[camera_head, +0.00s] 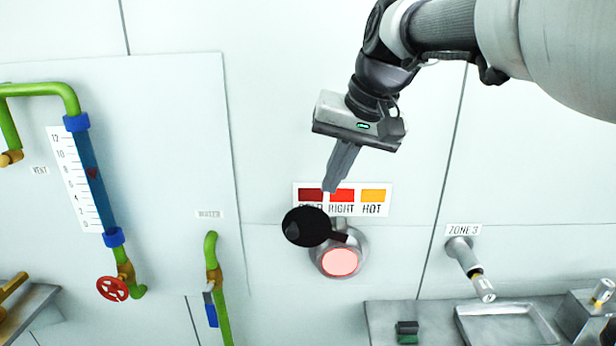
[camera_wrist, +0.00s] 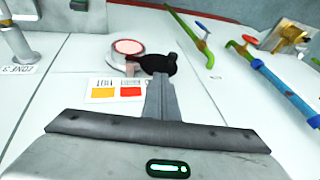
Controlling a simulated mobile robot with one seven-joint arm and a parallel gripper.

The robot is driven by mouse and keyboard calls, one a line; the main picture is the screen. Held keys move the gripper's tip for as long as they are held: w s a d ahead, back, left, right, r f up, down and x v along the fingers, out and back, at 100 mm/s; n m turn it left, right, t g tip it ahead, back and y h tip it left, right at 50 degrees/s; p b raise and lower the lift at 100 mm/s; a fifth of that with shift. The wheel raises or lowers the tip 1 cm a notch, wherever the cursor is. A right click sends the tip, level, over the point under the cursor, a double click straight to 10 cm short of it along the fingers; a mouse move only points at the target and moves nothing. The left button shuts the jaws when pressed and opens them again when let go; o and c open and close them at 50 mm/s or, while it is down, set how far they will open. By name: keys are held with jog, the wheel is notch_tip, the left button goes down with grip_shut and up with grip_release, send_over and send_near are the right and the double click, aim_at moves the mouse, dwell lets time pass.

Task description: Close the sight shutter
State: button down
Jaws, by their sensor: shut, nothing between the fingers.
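The sight shutter (camera_head: 306,227) is a round black disc on a short arm. In the head view it is swung to the left of the round sight glass (camera_head: 340,262), which glows pale pink and is uncovered. In the wrist view the shutter (camera_wrist: 158,64) sits beside the sight glass (camera_wrist: 128,47), just beyond my fingertips. My gripper (camera_head: 329,188) is shut and empty, its fingers pointing down in front of the colour label and just above the shutter. In the wrist view its fingers (camera_wrist: 160,78) overlap the shutter's near edge; I cannot tell whether they touch it.
A colour label (camera_head: 374,194) is on the wall above the sight. A gauge with green pipes (camera_head: 90,180) and a red valve wheel (camera_head: 112,288) are at left. A ZONE 3 fitting (camera_head: 468,265) sticks out at right. A metal shelf (camera_head: 385,318) with a tray is below.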

send_near(298, 231)
jog(key=w+f, duration=0.1)
jog(key=w+d+f+b, duration=0.1)
jog(key=f, duration=0.1)
jog(key=shift+d+f, duration=0.1)
jog(key=shift+d, duration=0.05)
jog(key=shift+a+f, duration=0.7)
jog(key=shift+a, duration=0.25)
jog(key=shift+w+a+f, duration=0.1)
jog(key=shift+a+f, duration=0.2)
jog(key=shift+f, duration=0.05)
jog(key=shift+a, duration=0.1)
jog(key=shift+w, duration=0.1)
